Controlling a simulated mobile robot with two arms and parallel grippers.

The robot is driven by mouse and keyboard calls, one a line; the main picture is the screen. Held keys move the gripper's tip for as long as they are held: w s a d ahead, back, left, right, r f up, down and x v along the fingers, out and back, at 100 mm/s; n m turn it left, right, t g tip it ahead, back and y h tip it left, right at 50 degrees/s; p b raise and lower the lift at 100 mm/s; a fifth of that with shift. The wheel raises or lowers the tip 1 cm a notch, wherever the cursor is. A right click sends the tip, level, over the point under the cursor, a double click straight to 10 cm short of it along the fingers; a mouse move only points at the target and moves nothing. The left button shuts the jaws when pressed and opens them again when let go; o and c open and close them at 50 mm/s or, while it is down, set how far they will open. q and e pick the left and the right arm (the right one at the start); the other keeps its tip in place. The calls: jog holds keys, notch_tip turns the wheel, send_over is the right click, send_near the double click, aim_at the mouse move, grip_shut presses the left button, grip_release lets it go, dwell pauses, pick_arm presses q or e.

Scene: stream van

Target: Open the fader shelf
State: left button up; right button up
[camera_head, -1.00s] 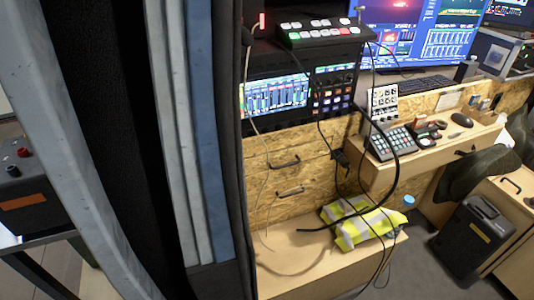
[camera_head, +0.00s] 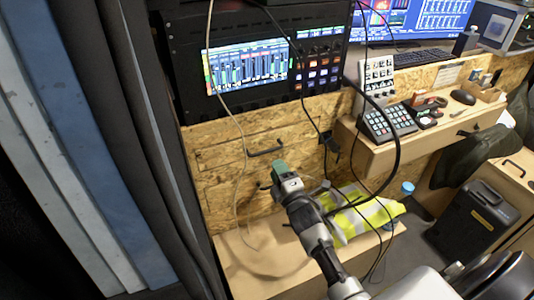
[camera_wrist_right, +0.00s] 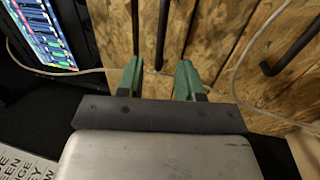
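Two chipboard fronts are stacked below the rack with the fader screen; no label shows which is the fader shelf. The upper front (camera_head: 215,153) looks closed and has a black bar handle (camera_head: 265,151). The lower front's handle is partly behind my right gripper (camera_head: 280,170). In the right wrist view my right gripper (camera_wrist_right: 157,80) has its green fingers apart and empty. The upper handle (camera_wrist_right: 162,35) shows ahead of the gap between them, and the lower handle (camera_wrist_right: 290,50) lies to the right. Contact with a handle is not visible. My left gripper is not in view.
A pale cable (camera_head: 243,165) hangs across the fronts, and black cables (camera_head: 398,150) loop to their right. A wooden bench (camera_head: 265,270) with a yellow vest (camera_head: 365,215) stands below. A desk with a keypad (camera_head: 388,122) is at right. Dark curtain (camera_head: 150,130) fills the left.

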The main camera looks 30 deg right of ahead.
aim_at(267, 152)
jog(key=w, duration=0.2)
jog(key=w+r, duration=0.1)
jog(key=w, duration=0.5)
jog(key=shift+d+r, duration=0.2)
jog(key=shift+s, duration=0.1)
grip_shut()
